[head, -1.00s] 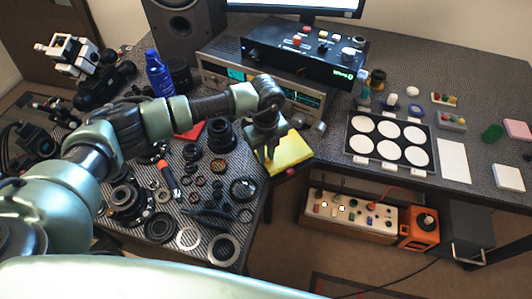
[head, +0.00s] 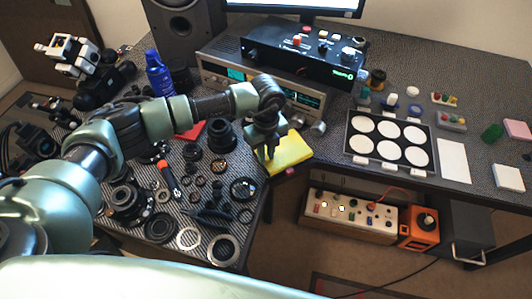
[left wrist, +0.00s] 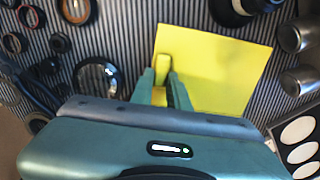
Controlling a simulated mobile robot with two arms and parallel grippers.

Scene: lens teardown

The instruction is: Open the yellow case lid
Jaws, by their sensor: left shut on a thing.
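The yellow case (head: 290,151) lies at the near edge of the dark striped table in the head view. In the left wrist view its flat yellow face (left wrist: 215,65) fills the upper middle. My left gripper (head: 266,153) is over the left part of the case. In the left wrist view its two fingers (left wrist: 161,88) are shut on a small raised yellow tab (left wrist: 163,66) near the case's left edge. The lid looks flat; I cannot make out a gap under it. My right gripper is in neither view.
Lens rings and barrels (head: 222,136) crowd the table left of the case. Electronic instruments (head: 305,61) stand behind it. A tray with white discs (head: 433,150) lies to the right. The table edge is just in front of the case, with a power strip (head: 350,213) below.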

